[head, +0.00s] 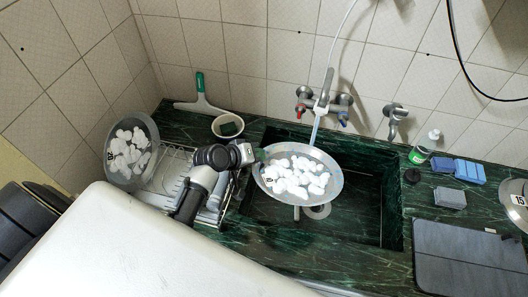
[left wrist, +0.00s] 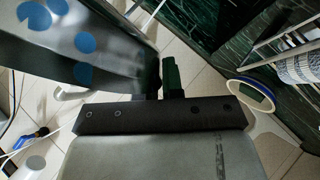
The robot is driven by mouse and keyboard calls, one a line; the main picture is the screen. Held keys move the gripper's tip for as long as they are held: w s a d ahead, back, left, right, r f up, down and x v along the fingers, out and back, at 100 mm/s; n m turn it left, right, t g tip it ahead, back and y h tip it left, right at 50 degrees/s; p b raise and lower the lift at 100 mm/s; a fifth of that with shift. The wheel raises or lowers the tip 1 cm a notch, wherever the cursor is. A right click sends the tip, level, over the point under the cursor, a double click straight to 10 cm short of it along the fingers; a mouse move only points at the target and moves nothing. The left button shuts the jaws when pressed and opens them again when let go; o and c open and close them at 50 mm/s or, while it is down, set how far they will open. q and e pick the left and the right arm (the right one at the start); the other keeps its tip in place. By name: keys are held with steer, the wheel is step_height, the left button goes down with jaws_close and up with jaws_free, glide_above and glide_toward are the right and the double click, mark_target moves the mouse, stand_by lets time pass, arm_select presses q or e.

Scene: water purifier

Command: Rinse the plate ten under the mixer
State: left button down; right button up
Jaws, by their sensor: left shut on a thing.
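A round grey metal plate (head: 325,158) with white foam-like patches is held over the sink, tilted, below the mixer (head: 325,103). A small label shows near its left edge, too small to read. A pale blue streak like water runs from the mixer spout down to the plate's far rim. My left gripper (head: 258,156) is shut on the plate's left rim. In the left wrist view the fingers (left wrist: 168,80) meet the plate (left wrist: 75,45), whose visible face has round blue patches. My right gripper is not in view.
Another plate with white patches (head: 111,172) leans in the dish rack (head: 176,160) at left. A white-rimmed bowl (head: 227,126) stands behind the rack. The green sink (head: 345,225) is around the held plate. Sponges (head: 470,171), a bottle (head: 421,152) and a grey board (head: 465,255) occupy the right counter.

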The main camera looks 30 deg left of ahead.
arm_select(q)
steer(key=w, duration=0.2)
steer(key=shift+w+d+f+b, duration=0.2)
steer(key=shift+w+b, duration=0.1)
steer(key=shift+w, duration=0.1)
steer(key=w+f+g+b, duration=0.1)
steer(key=w+g+b, duration=0.1)
steer(key=w+b, duration=0.5)
steer(key=w, duration=0.6)
steer(key=shift+a+f+n, duration=0.2)
steer(key=shift+f+n, duration=0.05)
steer(key=shift+n, duration=0.15)
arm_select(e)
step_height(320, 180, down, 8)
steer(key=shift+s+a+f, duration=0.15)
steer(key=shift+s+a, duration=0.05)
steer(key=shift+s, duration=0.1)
arm_select(q)
steer(key=shift+w, duration=0.1)
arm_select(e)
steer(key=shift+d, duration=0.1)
